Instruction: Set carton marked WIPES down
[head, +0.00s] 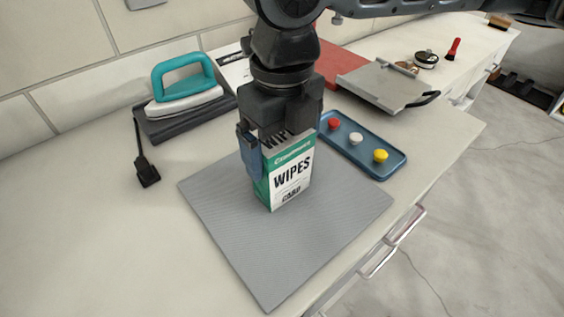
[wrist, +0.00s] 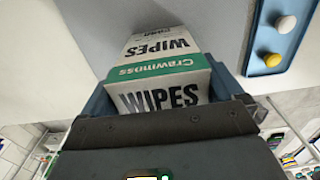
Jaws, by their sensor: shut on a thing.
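The carton marked WIPES (head: 292,178) is white and green and stands upright over the grey mat (head: 235,238), near its back part. My gripper (head: 280,155) comes down from above and is shut on the carton, with a blue finger along its left side. In the wrist view the carton (wrist: 160,62) sits between the two fingers, its WIPES lettering facing the camera. The carton's bottom appears at or very near the mat; I cannot tell whether it touches.
A blue tray (head: 394,172) with red, white and yellow knobs lies just right of the mat. A teal iron (head: 186,88) stands on a dark pad behind left. A black brush-like tool (head: 147,173) lies left. The counter's front-left is clear.

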